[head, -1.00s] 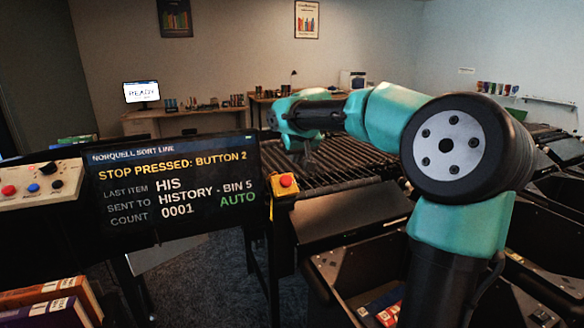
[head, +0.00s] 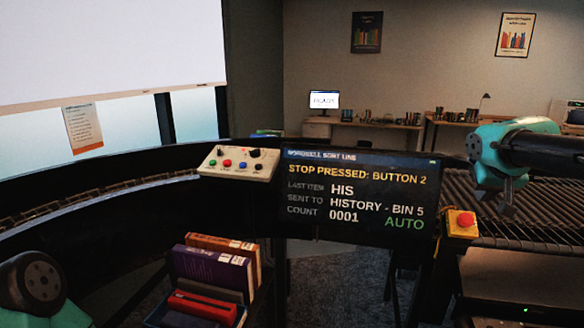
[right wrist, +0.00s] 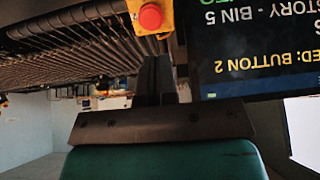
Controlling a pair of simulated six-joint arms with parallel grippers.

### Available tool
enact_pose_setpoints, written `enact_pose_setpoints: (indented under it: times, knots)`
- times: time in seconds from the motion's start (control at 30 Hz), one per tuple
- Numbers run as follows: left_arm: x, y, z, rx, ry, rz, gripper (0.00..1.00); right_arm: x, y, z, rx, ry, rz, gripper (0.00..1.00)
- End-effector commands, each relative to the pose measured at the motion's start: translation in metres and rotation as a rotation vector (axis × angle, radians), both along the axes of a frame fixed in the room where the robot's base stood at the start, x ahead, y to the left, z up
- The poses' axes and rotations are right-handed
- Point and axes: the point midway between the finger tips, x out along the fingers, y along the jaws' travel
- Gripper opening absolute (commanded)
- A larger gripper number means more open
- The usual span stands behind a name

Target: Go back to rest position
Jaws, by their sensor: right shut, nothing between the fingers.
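My right gripper (head: 505,203) hangs at the right of the head view, above the rollers and just up and right of the red stop button (head: 465,219) on its yellow box. Its fingers are shut and empty. In the right wrist view its dark fingers (right wrist: 155,80) are together, with the red stop button (right wrist: 150,17) just past their tips. A teal part of my left arm shows at the lower left of the head view. My left gripper is out of view.
The sort line screen (head: 358,197) reads "STOP PRESSED: BUTTON 2". A control box (head: 236,163) with coloured buttons stands left of it. Several books (head: 215,268) stand in a bin at the lower middle. The roller conveyor (head: 545,215) runs along the right.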

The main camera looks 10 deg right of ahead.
Motion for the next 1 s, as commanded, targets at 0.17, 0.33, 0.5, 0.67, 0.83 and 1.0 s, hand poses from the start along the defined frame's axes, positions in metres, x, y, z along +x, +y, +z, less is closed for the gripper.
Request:
enact_pose_setpoints:
  times: [0.17,0.33,0.5,0.67,0.83,1.0]
  knots:
    - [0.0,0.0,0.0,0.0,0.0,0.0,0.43,0.039,0.031,-0.071,0.053,0.037,0.085,0.0]
    - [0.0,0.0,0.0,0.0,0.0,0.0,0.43,0.072,0.074,-0.158,0.121,0.071,0.175,0.0]
    - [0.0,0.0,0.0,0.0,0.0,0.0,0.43,0.087,0.123,-0.245,0.196,0.108,0.247,0.0]
    - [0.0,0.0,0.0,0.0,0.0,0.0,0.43,0.083,0.172,-0.327,0.267,0.145,0.3,0.0]
    - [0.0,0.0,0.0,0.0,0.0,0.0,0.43,0.06,0.226,-0.409,0.341,0.193,0.34,0.0]
    - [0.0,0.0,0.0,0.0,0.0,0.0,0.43,0.019,0.275,-0.48,0.4,0.247,0.36,0.0]
